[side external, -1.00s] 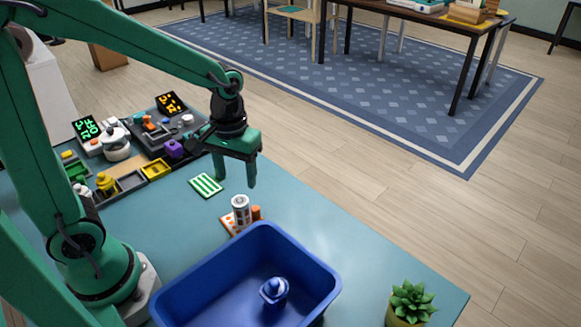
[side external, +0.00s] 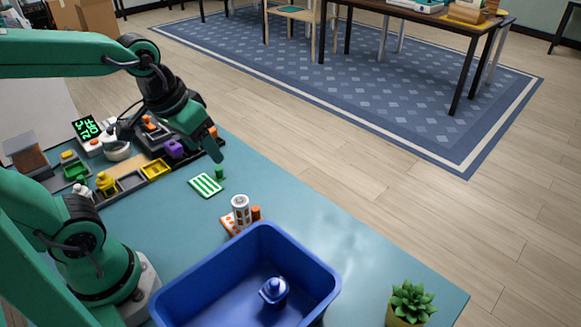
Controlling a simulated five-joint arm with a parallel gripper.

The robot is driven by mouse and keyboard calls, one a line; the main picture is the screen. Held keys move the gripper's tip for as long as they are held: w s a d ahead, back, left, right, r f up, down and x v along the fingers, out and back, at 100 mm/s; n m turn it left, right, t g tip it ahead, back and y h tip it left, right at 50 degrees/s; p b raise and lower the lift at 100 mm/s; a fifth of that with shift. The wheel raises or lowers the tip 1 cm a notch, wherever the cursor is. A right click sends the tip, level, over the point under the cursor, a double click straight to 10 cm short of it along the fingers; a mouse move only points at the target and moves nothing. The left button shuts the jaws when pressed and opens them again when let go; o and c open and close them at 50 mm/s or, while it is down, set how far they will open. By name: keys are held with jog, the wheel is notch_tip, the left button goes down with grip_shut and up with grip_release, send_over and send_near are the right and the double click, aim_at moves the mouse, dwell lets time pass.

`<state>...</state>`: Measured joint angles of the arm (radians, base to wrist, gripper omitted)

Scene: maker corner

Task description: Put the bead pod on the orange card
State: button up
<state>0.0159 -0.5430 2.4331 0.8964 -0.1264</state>
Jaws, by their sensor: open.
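The orange card (side external: 229,224), with a pale pattern, lies on the teal bench just behind the blue bin.
A blue bin (side external: 185,290) with a blue rounded object (side external: 274,290) fills the front. A green striped card (side external: 205,185) and small green cylinder (side external: 219,173) lie behind the orange card. Trays and devices (side external: 130,180) crowd the left. A potted succulent (side external: 410,300) stands front right.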

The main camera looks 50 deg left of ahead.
jog(key=shift+s+a+r+m+t, duration=0.1)
jog(key=shift+s+r+m+t, duration=0.3)
jog(key=shift+s, duration=0.3)
jog(key=shift+s+a+r+m+t, duration=0.1)
jog(key=shift+s+r+m+t, duration=0.1)
jog(key=shift+s+r+t, duration=0.35)
jog(key=shift+s, duration=0.1)
